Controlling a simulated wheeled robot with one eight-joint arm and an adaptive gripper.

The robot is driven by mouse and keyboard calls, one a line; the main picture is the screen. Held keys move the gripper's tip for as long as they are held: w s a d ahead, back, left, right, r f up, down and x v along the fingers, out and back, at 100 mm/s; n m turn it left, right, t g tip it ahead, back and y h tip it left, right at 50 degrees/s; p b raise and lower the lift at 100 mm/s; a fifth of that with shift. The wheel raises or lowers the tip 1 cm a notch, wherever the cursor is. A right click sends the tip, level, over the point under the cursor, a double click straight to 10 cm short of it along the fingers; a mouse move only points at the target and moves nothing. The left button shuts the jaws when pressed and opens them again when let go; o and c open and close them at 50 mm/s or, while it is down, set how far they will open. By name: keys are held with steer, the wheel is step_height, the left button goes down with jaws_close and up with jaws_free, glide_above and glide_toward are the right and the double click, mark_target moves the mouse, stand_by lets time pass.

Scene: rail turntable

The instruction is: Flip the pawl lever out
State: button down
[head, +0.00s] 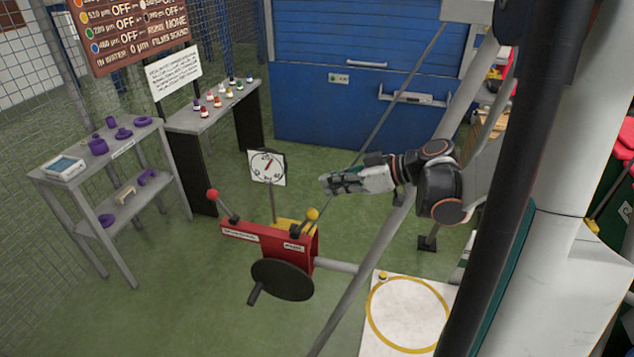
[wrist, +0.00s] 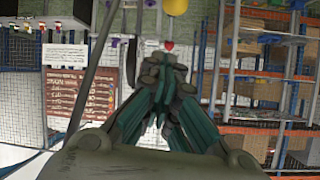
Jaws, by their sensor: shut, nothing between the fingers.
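The red winch box (head: 288,243) stands in the middle of the head view with two levers. The left lever has a red knob (head: 212,194) and the right lever has a yellow knob (head: 313,214); both tilt upward. Their small labels are too small to read surely, so I cannot tell which is the pawl lever. My gripper (head: 326,184) is shut and empty, above and slightly right of the yellow knob, apart from it. In the wrist view my gripper (wrist: 164,72) has its fingers together, with the yellow knob (wrist: 175,6) and red knob (wrist: 168,46) beyond them.
A dark crank disc (head: 282,279) is on the box's front, and a dial gauge (head: 267,166) stands behind it. A slanting grey pole (head: 366,254) passes right of the box. A grey shelf (head: 85,178) with purple parts stands left. Green floor is open in front.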

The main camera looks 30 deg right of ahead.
steer(key=shift+v, duration=1.15)
steer(key=shift+f, duration=0.1)
